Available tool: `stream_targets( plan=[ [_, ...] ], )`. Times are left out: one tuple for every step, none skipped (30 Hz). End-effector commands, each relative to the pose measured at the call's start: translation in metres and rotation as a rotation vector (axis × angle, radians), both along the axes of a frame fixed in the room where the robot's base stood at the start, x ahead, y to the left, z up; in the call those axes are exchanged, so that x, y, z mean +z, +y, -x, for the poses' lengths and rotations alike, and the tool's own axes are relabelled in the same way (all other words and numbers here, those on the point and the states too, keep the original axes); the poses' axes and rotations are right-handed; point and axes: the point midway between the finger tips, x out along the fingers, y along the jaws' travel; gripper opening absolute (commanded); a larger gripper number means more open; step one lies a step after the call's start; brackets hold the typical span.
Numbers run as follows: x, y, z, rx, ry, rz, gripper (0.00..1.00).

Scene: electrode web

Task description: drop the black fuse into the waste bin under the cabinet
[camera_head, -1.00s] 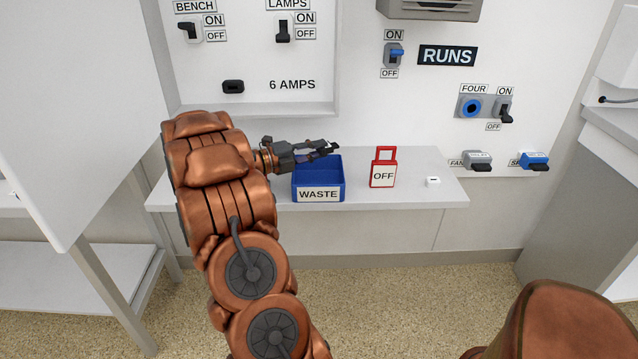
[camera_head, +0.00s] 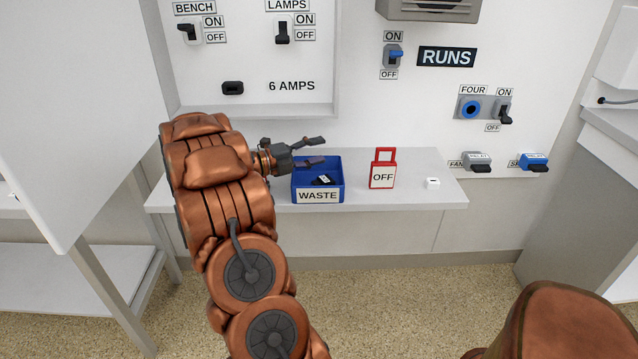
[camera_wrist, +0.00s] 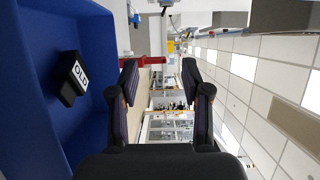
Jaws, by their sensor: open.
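The black fuse (camera_head: 323,181) lies inside the blue waste bin (camera_head: 318,196), which stands on the white shelf with a WASTE label on its front. In the wrist view the fuse (camera_wrist: 71,78) shows a white label reading OLD, against the blue inside of the bin (camera_wrist: 30,120). My gripper (camera_head: 318,151) is open and empty, held over the bin's back left part. In the wrist view the two fingers of my gripper (camera_wrist: 163,85) are spread apart with nothing between them.
A red-framed OFF tag (camera_head: 383,176) stands on the shelf (camera_head: 420,187) right of the bin. The wall behind carries switches, a black holder (camera_head: 232,88) by the 6 AMPS label, and plugs (camera_head: 534,162) at the right.

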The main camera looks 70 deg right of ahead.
Motion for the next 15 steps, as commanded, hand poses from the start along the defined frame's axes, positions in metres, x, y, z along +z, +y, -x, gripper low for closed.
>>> stream_targets(
  plan=[
    [0.000, 0.003, -0.003, 0.002, 0.000, 0.000, 0.48],
    [0.000, 0.005, -0.005, 0.002, 0.000, 0.000, 0.48],
    [0.000, 0.008, -0.008, 0.002, 0.000, 0.000, 0.48],
    [0.000, 0.011, -0.010, 0.002, 0.000, 0.000, 0.48],
    [0.000, 0.013, -0.012, 0.001, 0.000, 0.000, 0.48],
    [0.000, 0.017, -0.016, 0.002, -0.001, -0.001, 0.48],
    [0.000, 0.020, -0.019, 0.002, -0.001, 0.000, 0.48],
    [0.000, 0.023, -0.022, 0.003, -0.001, 0.000, 0.48],
    [0.000, 0.026, -0.026, 0.004, -0.002, -0.001, 0.48],
    [0.000, 0.029, -0.028, 0.004, -0.002, -0.001, 0.48],
    [-0.001, 0.032, -0.031, 0.004, -0.003, -0.002, 0.48],
    [-0.001, 0.036, -0.034, 0.003, -0.003, -0.002, 0.48],
    [-0.001, 0.039, -0.037, 0.003, -0.002, -0.001, 0.48],
    [0.000, 0.042, -0.039, 0.002, -0.001, 0.000, 0.48],
    [0.000, 0.045, -0.043, 0.002, -0.001, 0.001, 0.48]
  ],
)
